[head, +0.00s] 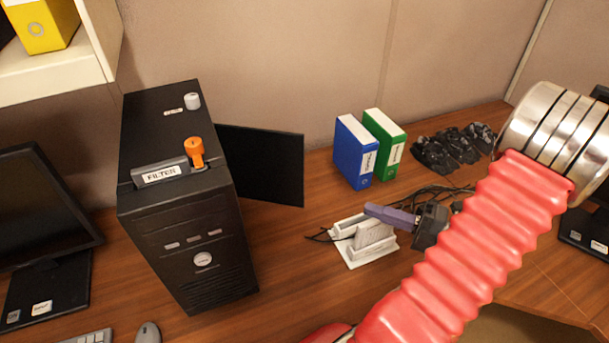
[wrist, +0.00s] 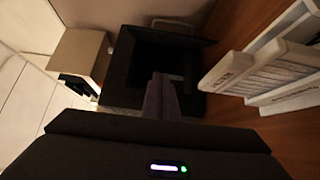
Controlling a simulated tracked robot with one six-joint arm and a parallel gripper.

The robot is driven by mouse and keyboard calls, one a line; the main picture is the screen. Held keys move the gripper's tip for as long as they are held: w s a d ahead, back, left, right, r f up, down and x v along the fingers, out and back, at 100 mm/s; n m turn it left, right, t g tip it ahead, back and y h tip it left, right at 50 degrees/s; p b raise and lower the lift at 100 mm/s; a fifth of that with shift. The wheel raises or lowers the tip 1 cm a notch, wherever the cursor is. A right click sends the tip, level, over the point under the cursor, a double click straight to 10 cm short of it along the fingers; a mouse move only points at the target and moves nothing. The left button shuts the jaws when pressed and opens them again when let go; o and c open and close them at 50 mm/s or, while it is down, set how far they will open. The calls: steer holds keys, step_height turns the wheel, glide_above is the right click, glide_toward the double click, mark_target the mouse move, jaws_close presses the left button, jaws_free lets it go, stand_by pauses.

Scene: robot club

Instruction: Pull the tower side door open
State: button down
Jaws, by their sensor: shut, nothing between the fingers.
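The black tower (head: 180,240) stands upright on the desk in the left half of the head view. Its side door (head: 262,165) is a flat black panel that stands swung out to the right from the tower's rear edge, so it is open. In the wrist view the tower (wrist: 122,62) shows a dark open side beyond my fingers. My gripper (head: 370,209) is shut and empty, to the right of the door and apart from it, above a white rack. Its purple fingers also show in the wrist view (wrist: 161,80), pointing towards the tower.
The white rack (head: 350,255) stands on the desk below my gripper. Blue (head: 353,150) and green (head: 384,138) binders stand behind it. Dark objects (head: 450,148) and cables lie to the right. An orange knob (head: 194,148) sits on the tower's top. Desk between tower and rack is clear.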

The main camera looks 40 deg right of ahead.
steer(key=shift+s+d, duration=0.1)
steer(key=shift+d, duration=0.1)
steer(key=w+d+x, duration=0.1)
steer(key=d+x, duration=0.1)
steer(key=x, duration=0.8)
steer(key=w+d+x, duration=0.1)
steer(key=x, duration=1)
steer(key=shift+d, duration=0.45)
